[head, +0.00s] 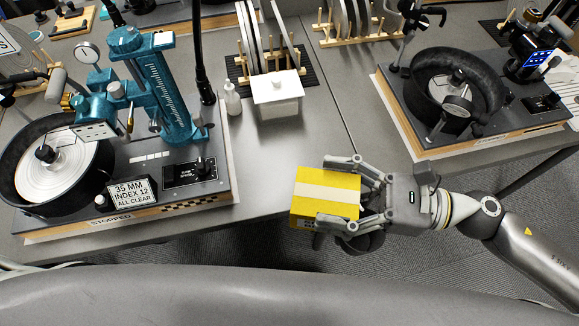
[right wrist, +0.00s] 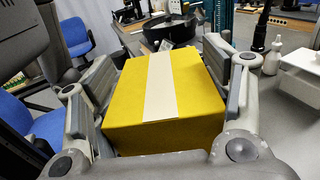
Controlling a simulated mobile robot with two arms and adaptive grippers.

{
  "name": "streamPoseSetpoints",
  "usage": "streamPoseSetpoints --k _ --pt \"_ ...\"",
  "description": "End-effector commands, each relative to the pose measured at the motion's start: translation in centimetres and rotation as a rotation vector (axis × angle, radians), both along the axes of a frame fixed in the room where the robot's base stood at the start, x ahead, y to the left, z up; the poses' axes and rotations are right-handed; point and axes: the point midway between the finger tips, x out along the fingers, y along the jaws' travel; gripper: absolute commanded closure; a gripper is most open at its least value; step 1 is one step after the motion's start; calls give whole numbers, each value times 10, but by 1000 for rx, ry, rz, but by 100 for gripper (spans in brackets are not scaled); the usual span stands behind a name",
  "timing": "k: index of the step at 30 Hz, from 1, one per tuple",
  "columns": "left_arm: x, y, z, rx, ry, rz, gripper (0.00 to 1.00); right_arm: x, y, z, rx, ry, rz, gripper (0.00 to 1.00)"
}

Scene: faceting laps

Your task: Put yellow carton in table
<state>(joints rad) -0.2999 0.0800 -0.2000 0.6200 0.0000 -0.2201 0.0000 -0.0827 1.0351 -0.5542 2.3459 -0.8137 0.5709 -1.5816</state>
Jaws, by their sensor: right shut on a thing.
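The yellow carton (head: 326,190) is a box with a pale strip of tape across its top. My right gripper (head: 342,190) is shut on it, with fingers along two opposite sides. In the head view the carton overlaps the front edge of the grey table (head: 280,165); I cannot tell whether it touches the top. In the right wrist view the carton (right wrist: 165,95) sits between the fingers, tape side up. The floor shows below it in the head view. My left gripper is not in view.
A teal faceting machine (head: 160,90) with a lap stands at left, beside a sign. A white lidded box (head: 277,95) and a small bottle (head: 232,100) stand behind. A second machine (head: 455,90) is at right. Bare table lies between the machines. Blue chairs (right wrist: 75,35) show in the wrist view.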

Motion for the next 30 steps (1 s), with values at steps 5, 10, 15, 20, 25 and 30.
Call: streamPoseSetpoints --k 5,10,15,20,25,30 --pt "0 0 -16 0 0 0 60 1 0 -16 1 -1 0 60" --pt "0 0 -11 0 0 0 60 18 5 -20 4 -2 -3 60" --pt "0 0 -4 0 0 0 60 50 16 -34 3 -3 -3 60" --pt "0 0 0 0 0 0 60 79 25 -49 4 -2 -2 60" --pt "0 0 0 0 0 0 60 103 33 -74 2 2 -2 60" --pt "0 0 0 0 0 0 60 120 38 -96 3 1 0 60"
